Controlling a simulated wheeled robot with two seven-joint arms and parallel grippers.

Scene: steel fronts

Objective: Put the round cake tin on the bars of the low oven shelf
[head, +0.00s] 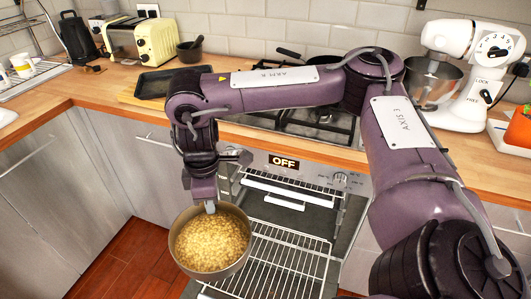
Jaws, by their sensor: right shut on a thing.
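The round cake tin (239,262) is a metal pan filled with a golden, crumbly-looking content. My right gripper (210,207) is shut on the tin's far rim and points down. The tin hangs roughly level in front of the open oven, over the left side of the low oven shelf (285,262). That shelf is a rack of bare wire bars reaching out toward me. The tin hides the rack's left part, and I cannot tell the gap beneath it. My left gripper is not in view.
A higher rack (315,188) shows inside the oven, under a panel reading OFF (284,162). A hob (290,123), a toaster (142,40), a dark tray (172,82) and a white stand mixer (470,75) are on the counter. Cabinet fronts (55,200) stand left.

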